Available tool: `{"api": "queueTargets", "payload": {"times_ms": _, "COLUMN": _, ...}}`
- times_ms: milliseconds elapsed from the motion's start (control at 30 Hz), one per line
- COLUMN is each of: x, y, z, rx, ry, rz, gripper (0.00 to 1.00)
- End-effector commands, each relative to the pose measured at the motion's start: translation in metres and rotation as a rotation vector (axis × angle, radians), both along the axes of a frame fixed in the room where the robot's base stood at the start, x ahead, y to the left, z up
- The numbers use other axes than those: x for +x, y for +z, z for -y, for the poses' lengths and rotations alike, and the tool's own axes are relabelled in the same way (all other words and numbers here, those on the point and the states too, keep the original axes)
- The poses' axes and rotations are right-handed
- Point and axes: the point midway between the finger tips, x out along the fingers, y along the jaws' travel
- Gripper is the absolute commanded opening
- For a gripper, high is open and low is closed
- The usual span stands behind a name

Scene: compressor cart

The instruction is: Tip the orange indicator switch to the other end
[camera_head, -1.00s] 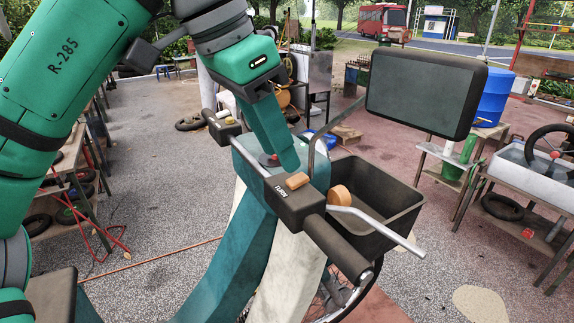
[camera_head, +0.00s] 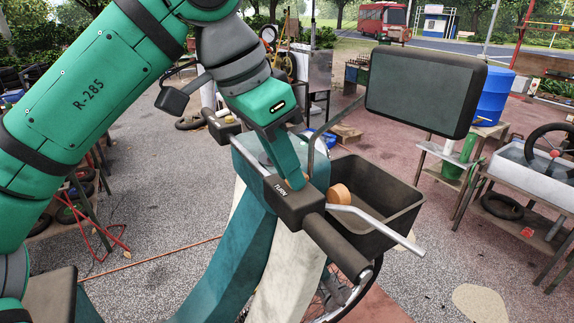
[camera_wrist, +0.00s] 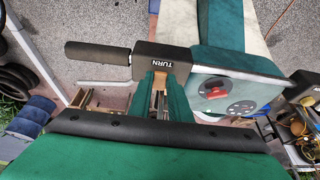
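The dark switch housing (camera_head: 291,204) marked TURN sits at the inner end of the handlebar grip. It also shows in the wrist view (camera_wrist: 166,61). The orange indicator switch is hidden behind my fingers in the head view, and I cannot make out its tilt in the wrist view. My gripper (camera_head: 292,183) points down with its tips at the top of the housing, right where the switch sits. In the wrist view my gripper's (camera_wrist: 162,82) two green fingers end at the housing's edge. Whether they are closed together or hold the switch is not clear.
A mirror (camera_head: 425,92) rises beyond the handlebar. A black grip (camera_head: 338,246) and silver lever (camera_head: 378,228) extend right of the housing. A dark basket (camera_head: 395,215) hangs in front.

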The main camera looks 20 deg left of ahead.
Motion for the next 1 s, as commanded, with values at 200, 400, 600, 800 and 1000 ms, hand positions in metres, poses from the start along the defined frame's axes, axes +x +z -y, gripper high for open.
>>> {"api": "queueTargets", "payload": {"times_ms": 200, "x": 0.003, "y": 0.001, "z": 0.002, "rx": 0.035, "ry": -0.001, "rz": -0.045, "gripper": 0.0}}
{"api": "queueTargets", "payload": {"times_ms": 400, "x": 0.007, "y": 0.004, "z": 0.005, "rx": 0.139, "ry": 0.002, "rz": -0.172, "gripper": 0.0}}
{"api": "queueTargets", "payload": {"times_ms": 600, "x": 0.009, "y": 0.005, "z": 0.007, "rx": 0.204, "ry": 0.0, "rz": -0.254, "gripper": 0.0}}
{"api": "queueTargets", "payload": {"times_ms": 800, "x": 0.012, "y": 0.005, "z": 0.009, "rx": 0.252, "ry": 0.002, "rz": -0.319, "gripper": 0.0}}
{"api": "queueTargets", "payload": {"times_ms": 1000, "x": 0.012, "y": 0.005, "z": 0.009, "rx": 0.269, "ry": 0.001, "rz": -0.345, "gripper": 0.0}}
